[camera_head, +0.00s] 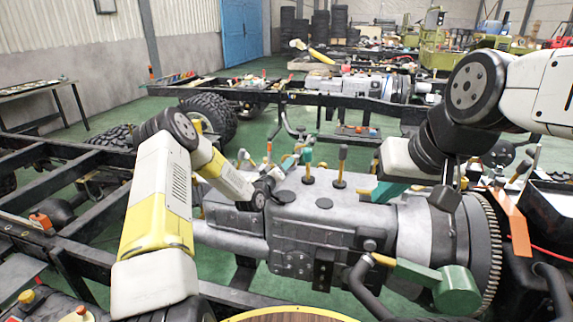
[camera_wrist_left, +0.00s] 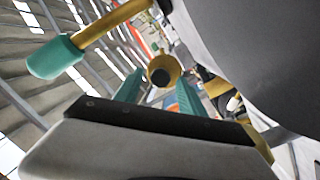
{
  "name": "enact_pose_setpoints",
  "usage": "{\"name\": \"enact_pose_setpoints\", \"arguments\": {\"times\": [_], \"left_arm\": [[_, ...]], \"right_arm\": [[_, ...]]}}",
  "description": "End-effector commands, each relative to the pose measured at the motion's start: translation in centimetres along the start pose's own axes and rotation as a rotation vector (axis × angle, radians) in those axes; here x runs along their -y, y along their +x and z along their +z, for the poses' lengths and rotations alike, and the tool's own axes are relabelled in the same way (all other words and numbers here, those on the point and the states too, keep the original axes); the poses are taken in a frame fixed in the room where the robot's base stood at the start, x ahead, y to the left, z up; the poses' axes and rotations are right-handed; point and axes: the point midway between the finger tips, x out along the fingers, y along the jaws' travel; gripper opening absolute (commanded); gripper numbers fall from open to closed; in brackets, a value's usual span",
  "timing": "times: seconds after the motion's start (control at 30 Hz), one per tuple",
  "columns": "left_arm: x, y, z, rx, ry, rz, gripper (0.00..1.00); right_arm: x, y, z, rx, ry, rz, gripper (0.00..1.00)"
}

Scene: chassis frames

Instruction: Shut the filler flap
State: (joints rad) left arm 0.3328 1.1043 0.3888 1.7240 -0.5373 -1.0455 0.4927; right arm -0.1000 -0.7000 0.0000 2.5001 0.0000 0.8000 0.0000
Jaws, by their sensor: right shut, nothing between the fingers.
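I cannot clearly make out a filler flap in either view. The grey engine block (camera_head: 325,215) lies across the middle, with short upright levers on top. My left gripper (camera_head: 289,160) is over the block's back left edge, small and partly lost among the levers. In the left wrist view its two teal fingers (camera_wrist_left: 158,92) stand apart. A yellow round part with a dark centre (camera_wrist_left: 163,72) shows between them; contact cannot be told. A yellow lever with a teal cap (camera_wrist_left: 55,57) is to their left. My right gripper (camera_head: 388,192) is shut and empty above the block's right part.
A toothed flywheel (camera_head: 485,250) and a yellow handle with a green end (camera_head: 430,277) are at the block's right end. Dark chassis rails (camera_head: 85,215) run along the left. A large tyre (camera_head: 210,117) stands behind. Green floor (camera_head: 270,285) shows in front.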

Motion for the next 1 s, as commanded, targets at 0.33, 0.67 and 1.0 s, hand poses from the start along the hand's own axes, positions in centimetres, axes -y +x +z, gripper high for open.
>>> {"name": "enact_pose_setpoints", "arguments": {"times": [0.33,0.67,1.0], "left_arm": [[0.01,-0.02,-0.03,0.000,0.000,0.000,0.00],[0.02,-0.04,-0.04,0.000,0.000,0.000,0.00],[0.04,-0.04,-0.04,0.000,0.001,-0.001,0.00]], "right_arm": [[0.00,0.00,0.00,0.000,0.000,0.000,0.00],[0.00,0.00,0.00,0.000,0.000,0.000,0.00],[0.00,0.00,0.00,0.000,0.000,0.000,0.00]]}}
